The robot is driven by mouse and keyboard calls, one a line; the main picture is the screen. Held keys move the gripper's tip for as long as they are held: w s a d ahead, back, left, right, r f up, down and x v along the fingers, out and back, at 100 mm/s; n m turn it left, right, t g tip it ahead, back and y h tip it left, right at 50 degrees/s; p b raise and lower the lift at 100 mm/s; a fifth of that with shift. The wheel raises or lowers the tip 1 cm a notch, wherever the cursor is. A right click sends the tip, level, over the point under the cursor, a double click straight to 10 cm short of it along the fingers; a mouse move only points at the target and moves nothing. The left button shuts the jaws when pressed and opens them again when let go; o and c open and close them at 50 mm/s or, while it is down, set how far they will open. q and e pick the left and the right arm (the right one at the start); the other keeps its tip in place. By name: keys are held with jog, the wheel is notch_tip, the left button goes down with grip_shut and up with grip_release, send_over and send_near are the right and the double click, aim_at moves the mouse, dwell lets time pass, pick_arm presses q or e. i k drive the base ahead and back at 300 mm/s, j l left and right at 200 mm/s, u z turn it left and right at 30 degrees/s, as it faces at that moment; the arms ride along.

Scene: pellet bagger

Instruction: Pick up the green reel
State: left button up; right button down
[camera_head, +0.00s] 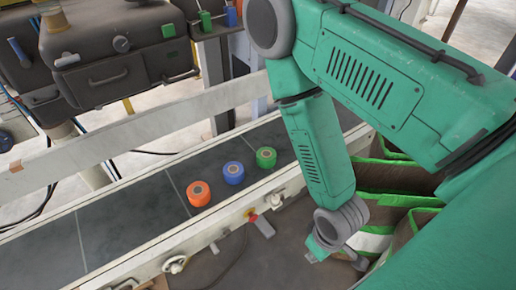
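The green reel (266,158) stands on the dark conveyor belt, at the right end of a row of three reels. The blue reel (233,173) is just left of it, and the orange reel (199,194) is further left and nearer. All three are upright and apart from each other. My green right arm comes in from the right and hangs down past the belt's near side. Its gripper (318,254) is low at the lower middle, in front of the belt and away from the reels. Its fingers are largely hidden, so its opening is unclear. My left gripper is out of view.
The belt (110,230) is bare left of the reels. A pale rail (140,130) runs along its far side. A red-yellow knob (251,215) sits on the near frame. Brown bags with green edges (395,178) stand at the right, behind my arm. A dark machine (120,60) stands behind.

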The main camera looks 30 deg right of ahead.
aim_at(266, 157)
jog(key=z, duration=0.8)
jog(key=i+z, duration=0.3)
jog(key=z, duration=0.15)
jog(key=i+z, duration=0.25)
jog(key=z, duration=0.25)
jog(key=i+j+z, duration=0.2)
jog(key=z, duration=0.25)
